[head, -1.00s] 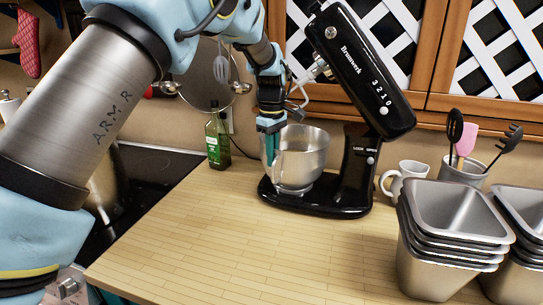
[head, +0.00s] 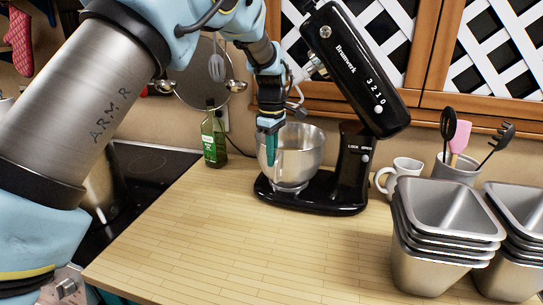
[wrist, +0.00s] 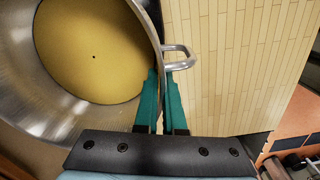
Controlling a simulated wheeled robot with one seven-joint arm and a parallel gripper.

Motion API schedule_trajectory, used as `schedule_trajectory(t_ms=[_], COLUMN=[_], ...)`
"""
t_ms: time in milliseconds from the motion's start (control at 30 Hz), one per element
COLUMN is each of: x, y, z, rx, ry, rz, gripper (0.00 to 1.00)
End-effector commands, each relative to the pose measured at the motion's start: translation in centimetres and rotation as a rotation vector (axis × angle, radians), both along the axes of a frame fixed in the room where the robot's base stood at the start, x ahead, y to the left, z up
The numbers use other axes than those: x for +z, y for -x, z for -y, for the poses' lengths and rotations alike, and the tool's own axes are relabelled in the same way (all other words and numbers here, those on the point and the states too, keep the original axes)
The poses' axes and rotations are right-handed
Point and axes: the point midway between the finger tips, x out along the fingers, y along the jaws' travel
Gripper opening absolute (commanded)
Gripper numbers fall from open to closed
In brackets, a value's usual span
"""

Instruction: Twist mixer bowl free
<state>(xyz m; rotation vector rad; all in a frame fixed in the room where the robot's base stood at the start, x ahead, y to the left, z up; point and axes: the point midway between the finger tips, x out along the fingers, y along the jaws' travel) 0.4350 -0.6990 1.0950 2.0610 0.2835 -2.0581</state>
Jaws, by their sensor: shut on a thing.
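The steel mixer bowl (head: 305,152) stands upright on the base (head: 322,202) of the black stand mixer (head: 362,75). The mixer's head is tilted up, clear of the bowl. My gripper (head: 270,145) reaches down at the bowl's left side. In the wrist view, its teal fingers (wrist: 161,85) straddle the bowl's rim, one inside and one outside, shut on the wall beside the loop handle (wrist: 180,57). The bowl's floor (wrist: 90,50) looks golden; I cannot tell whether that is contents or reflection. The joint under the bowl is too small to judge.
A green bottle (head: 213,140) stands left of the mixer, near the dark hob (head: 150,165). To the right are a white mug (head: 402,172), a utensil crock (head: 456,170) and stacked metal tins (head: 445,225). The wooden counter (head: 250,250) in front is clear.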

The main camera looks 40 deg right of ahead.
Motion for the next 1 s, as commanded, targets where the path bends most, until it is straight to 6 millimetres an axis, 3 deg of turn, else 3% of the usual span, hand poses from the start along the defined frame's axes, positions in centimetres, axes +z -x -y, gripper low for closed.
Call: schedule_trajectory(t_ms=[1000], x=[0.0], y=[1.7], z=[0.9], rx=[0.150], ry=[0.007], rz=[0.001], gripper=[0.00])
